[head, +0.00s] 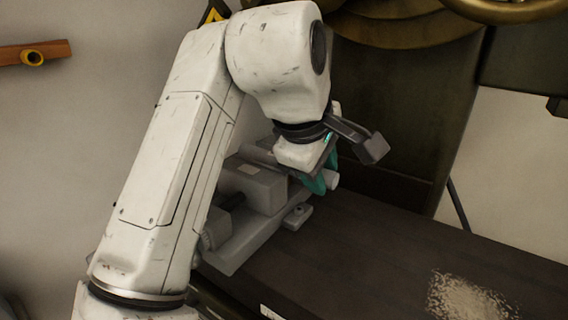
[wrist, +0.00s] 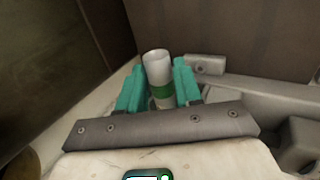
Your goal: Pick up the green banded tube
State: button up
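The green banded tube (wrist: 157,66) is a pale, whitish tube with a green band. In the wrist view it stands between the two teal fingers of my gripper (wrist: 160,87), with its open-looking end past the fingertips. The fingers lie close along both sides of it. I cannot tell whether they press on it or leave a thin gap. In the head view my gripper (head: 318,182) is low at the grey jig, and a pale round end, likely the tube's (head: 333,180), shows just right of the fingers. The tube's lower part is hidden.
The grey jig (head: 236,245) sits on the dark bench top (head: 375,240), and its bars show at the right of the wrist view (wrist: 258,92). The bench to the right is mostly clear, with a pale speckled patch (head: 465,298). A dark machine body (head: 400,110) stands behind.

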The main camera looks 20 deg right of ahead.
grip_shut()
